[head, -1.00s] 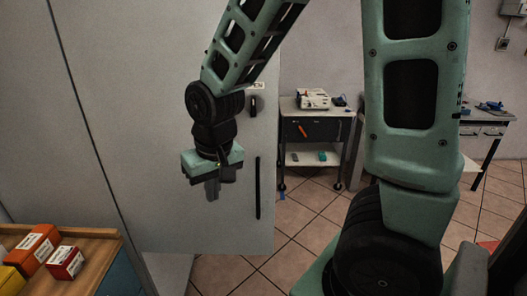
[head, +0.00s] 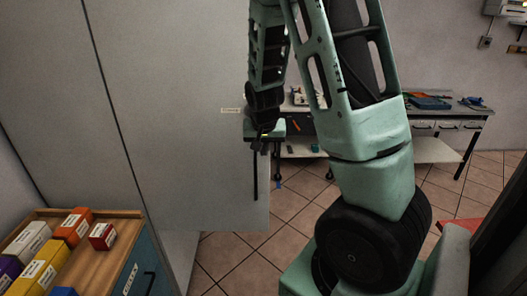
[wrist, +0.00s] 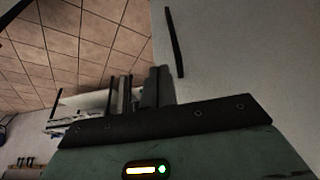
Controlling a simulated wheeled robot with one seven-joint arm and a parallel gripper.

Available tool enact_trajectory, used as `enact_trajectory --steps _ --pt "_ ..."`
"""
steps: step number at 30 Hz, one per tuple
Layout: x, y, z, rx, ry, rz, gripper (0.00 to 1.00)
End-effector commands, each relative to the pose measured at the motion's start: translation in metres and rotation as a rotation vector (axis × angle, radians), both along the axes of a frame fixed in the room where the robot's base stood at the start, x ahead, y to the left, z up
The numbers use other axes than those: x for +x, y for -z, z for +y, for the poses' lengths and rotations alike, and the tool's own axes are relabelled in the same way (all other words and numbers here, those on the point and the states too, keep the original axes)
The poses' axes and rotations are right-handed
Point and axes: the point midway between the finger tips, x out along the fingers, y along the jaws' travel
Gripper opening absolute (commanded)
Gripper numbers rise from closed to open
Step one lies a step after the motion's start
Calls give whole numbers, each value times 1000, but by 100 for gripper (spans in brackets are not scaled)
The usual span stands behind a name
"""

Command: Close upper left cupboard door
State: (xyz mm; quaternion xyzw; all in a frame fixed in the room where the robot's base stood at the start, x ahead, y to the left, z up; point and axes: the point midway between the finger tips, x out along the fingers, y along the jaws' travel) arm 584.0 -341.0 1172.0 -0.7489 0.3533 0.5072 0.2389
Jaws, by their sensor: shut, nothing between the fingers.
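The cupboard door (head: 190,150) is a large plain grey panel on the left of the head view. A black vertical handle (head: 255,176) and a small label (head: 231,111) sit near its right edge. My gripper (head: 265,145) is shut and empty, by that right edge, just above the handle in the picture. In the wrist view my gripper's fingers (wrist: 138,90) are together. The handle (wrist: 175,43) stands on the pale door (wrist: 240,50) beyond them, apart from the fingers. Whether my gripper touches the door cannot be told.
A wooden-topped drawer unit (head: 100,262) with several coloured boxes stands at the lower left. A cart (head: 303,146) and a workbench (head: 440,125) stand behind my arm. Tiled floor (head: 250,262) is open below and right of the door.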

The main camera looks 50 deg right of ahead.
Motion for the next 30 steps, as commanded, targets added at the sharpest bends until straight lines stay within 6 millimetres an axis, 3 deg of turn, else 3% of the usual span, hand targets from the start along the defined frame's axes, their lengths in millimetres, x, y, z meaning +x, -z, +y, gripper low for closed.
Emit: enact_trajectory --steps 8,17,30 --pt "10 44 -14 3 3 4 0" --pt "34 40 -41 1 0 -1 0" --pt "37 42 -44 0 -1 0 0"
